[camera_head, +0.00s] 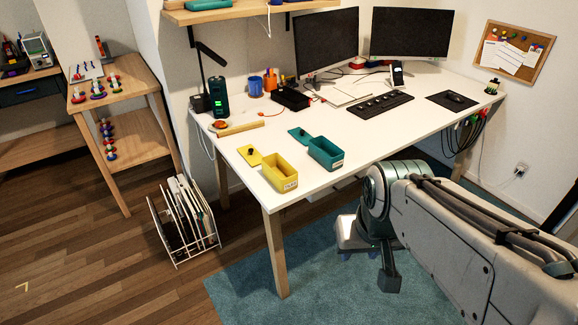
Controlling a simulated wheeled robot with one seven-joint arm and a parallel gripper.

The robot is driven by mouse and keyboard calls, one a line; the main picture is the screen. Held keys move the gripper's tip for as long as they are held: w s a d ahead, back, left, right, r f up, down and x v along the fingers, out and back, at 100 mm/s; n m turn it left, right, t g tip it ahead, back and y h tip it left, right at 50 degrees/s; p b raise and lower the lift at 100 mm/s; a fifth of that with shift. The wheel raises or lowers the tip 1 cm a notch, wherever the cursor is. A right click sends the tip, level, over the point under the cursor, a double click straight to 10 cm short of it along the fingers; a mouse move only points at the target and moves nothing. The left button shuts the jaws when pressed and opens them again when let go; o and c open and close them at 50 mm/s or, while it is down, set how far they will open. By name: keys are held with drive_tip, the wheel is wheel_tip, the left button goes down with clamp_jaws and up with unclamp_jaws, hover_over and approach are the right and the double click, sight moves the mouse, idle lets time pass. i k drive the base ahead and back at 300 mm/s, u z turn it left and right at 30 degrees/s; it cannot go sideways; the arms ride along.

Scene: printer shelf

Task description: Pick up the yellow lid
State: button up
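The yellow lid (249,155) is a small flat square with a dark knob. It lies on the white desk near its left front edge. The open yellow box (281,186) stands just right of it, apart or barely touching; I cannot tell which. My gripper (358,252) hangs in front of the desk, over the blue rug, right of and lower in the picture than the lid. It is apart from the lid. Its fingers are small and partly hidden, so I cannot tell whether they are open or shut.
An open teal box (327,161) and its teal lid (298,133) sit right of the yellow pair. A wooden bar (240,129) lies behind the yellow lid. A keyboard (368,106), black tray (290,99) and monitors stand farther back. The desk's front right is clear.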

sight(248, 153)
drive_tip(key=z, duration=2)
drive_tip(key=i, duration=0.35)
drive_tip(key=u, duration=2)
